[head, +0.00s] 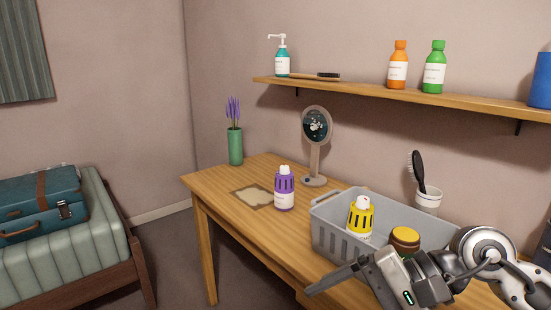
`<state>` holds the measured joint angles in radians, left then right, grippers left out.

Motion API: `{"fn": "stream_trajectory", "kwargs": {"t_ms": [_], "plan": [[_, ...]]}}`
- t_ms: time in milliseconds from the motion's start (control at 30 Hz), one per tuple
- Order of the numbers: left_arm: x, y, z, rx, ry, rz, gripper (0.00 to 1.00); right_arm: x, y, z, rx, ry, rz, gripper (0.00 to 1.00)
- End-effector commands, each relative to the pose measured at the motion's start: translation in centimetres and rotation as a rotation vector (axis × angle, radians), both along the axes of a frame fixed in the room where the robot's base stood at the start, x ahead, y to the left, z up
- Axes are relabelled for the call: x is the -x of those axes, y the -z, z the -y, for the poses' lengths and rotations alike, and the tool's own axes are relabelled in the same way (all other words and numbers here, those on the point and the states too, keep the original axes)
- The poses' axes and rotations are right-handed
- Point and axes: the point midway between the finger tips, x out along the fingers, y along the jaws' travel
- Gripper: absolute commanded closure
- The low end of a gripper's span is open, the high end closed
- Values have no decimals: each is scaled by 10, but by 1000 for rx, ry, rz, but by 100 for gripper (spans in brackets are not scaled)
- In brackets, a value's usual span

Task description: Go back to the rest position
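My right gripper (330,280) comes in from the lower right. It is in front of the near side of the grey basket (328,235), pointing left above the table's front edge. Its fingers look like one dark bar, so I cannot tell whether they are apart; nothing shows at their tips. My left gripper is not in view. A yellow bottle (360,218) and a jar with a brown lid (405,238) are in the basket. My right arm hides part of the basket's near right side.
The wooden table (235,200) holds a purple bottle (284,190), a round mirror (316,128), a green vase (235,146) and a white cup with a brush (428,200). A shelf (360,92) with bottles hangs above. A bench with a teal suitcase (40,205) stands left. Floor between is clear.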

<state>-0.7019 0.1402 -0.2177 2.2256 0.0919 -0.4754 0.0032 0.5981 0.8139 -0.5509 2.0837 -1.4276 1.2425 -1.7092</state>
Motion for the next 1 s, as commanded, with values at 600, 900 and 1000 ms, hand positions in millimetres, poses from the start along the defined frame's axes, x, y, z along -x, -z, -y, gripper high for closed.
{"fn": "stream_trajectory", "kwargs": {"t_ms": [600, 900, 1000], "plan": [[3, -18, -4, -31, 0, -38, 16, 7, 121, 46, 1186, -334, 1790, 16], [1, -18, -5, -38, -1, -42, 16, 73, 193, 48, 916, -145, 1255, 16], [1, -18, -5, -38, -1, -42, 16, 75, 195, 47, 906, -137, 1238, 16]]}}
